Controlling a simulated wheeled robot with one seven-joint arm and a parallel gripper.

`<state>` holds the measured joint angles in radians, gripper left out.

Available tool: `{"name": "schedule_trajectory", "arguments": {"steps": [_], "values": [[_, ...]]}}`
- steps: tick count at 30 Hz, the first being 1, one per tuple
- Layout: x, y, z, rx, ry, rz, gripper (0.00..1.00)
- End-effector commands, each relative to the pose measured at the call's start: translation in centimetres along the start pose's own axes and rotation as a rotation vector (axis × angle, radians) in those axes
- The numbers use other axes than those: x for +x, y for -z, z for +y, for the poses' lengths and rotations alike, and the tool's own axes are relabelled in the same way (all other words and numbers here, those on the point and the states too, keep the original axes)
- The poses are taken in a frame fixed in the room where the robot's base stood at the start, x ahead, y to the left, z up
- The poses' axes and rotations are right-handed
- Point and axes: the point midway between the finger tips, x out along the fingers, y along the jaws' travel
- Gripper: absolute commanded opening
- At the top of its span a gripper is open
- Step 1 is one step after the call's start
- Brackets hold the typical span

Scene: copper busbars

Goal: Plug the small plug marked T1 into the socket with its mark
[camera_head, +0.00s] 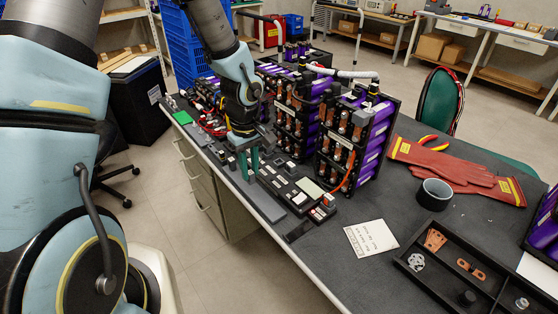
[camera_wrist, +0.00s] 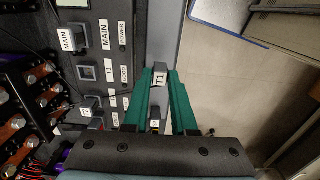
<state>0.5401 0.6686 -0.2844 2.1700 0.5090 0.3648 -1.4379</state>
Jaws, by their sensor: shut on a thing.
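My gripper (camera_wrist: 159,78) has green fingers shut on a small grey plug (camera_wrist: 160,69) with a white T1 label. The plug is right of the black socket panel (camera_wrist: 97,12) in the wrist view, apart from it. On the panel, a T1 label (camera_wrist: 109,70) sits beside a grey square (camera_wrist: 87,72), probably the T1 socket; its opening is not clear.
A plug marked MAIN (camera_wrist: 68,38) and another marked T2 (camera_wrist: 86,122) stand at the panel. A small grey piece (camera_wrist: 154,124) shows between my fingers, lower down. Battery modules (camera_head: 358,140) stand behind the panel. A white card (camera_head: 371,238) and black tray (camera_head: 450,283) lie to the right.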

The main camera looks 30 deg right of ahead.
Motion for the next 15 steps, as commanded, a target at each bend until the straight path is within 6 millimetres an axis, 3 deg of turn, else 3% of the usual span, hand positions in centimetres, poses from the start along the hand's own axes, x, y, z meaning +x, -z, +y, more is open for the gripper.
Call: {"name": "schedule_trajectory", "arguments": {"steps": [4, 15], "values": [[-1.70, -0.01, 0.00, 0.000, 0.000, 0.000, 0.00], [-1.82, -0.01, -0.01, -0.001, 0.000, 0.000, 0.00]]}}
